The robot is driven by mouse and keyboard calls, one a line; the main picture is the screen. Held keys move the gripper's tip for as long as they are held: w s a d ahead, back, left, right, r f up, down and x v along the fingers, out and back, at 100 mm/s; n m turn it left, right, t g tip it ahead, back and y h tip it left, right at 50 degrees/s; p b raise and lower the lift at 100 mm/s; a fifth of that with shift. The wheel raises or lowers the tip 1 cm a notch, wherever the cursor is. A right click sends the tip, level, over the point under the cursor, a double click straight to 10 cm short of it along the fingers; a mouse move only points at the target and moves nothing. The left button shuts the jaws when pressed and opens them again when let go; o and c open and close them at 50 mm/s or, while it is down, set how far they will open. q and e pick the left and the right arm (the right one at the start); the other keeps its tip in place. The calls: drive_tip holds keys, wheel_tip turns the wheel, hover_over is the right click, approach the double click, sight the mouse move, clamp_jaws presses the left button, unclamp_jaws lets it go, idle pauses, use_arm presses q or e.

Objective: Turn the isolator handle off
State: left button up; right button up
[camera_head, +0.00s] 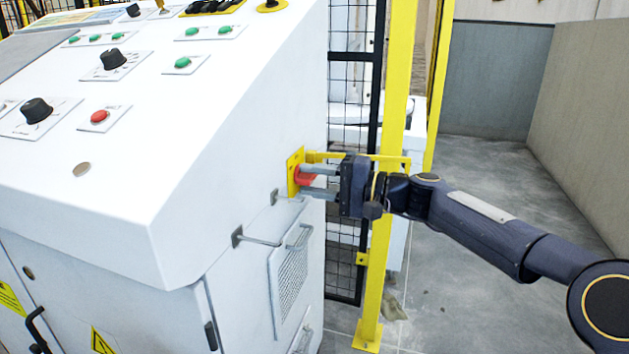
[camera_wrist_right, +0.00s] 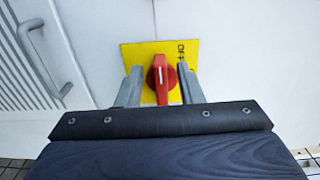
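The isolator handle is a red rotary knob (camera_wrist_right: 161,80) with a white pointer line, on a yellow plate (camera_wrist_right: 128,58) marked "OFF" at its right side in the right wrist view. The pointer line runs up and down in that view. In the head view the red handle (camera_head: 304,176) and yellow plate (camera_head: 293,172) are on the right side face of the white console, partly hidden by my gripper. My right gripper (camera_wrist_right: 159,88) has one finger on each side of the handle, with gaps visible between fingers and handle. It also shows in the head view (camera_head: 318,181). My left gripper is not in view.
The white console (camera_head: 240,110) carries knobs and buttons on its sloped top. Below the handle are a vented panel (camera_head: 290,270) and metal pull handles. A yellow post (camera_head: 385,200) and black mesh fence stand close behind my right gripper. Open floor (camera_head: 480,190) lies to the right.

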drive_tip(key=shift+d, duration=0.1)
drive_tip(key=p+v, duration=0.1)
drive_tip(key=v, duration=0.6)
drive_tip(key=shift+d, duration=0.3)
drive_tip(key=shift+s, duration=0.1)
